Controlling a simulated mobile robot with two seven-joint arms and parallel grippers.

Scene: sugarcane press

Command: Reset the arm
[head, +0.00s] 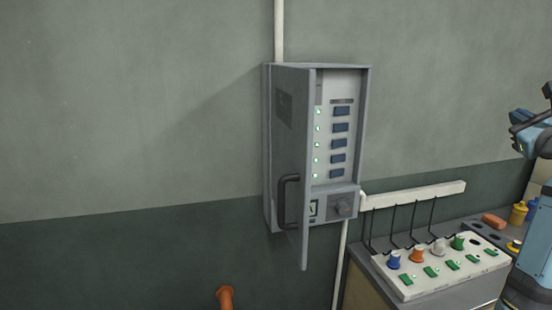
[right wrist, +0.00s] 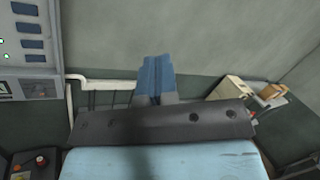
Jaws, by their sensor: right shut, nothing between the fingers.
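My right arm comes in at the right edge of the head view, with its blue and black end (head: 530,128) raised in front of the wall. In the right wrist view my right gripper (right wrist: 155,78) has its blue fingers together with nothing between them. It is apart from the grey electrical cabinet (head: 315,150), which stands to its left. My left gripper is in neither view.
The cabinet door (head: 290,135) hangs open, showing blue switches with lit green lights. A bench panel (head: 430,270) with coloured knobs and green switches stands below right. An orange pipe end (head: 225,297) is low on the left. The wall at left is clear.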

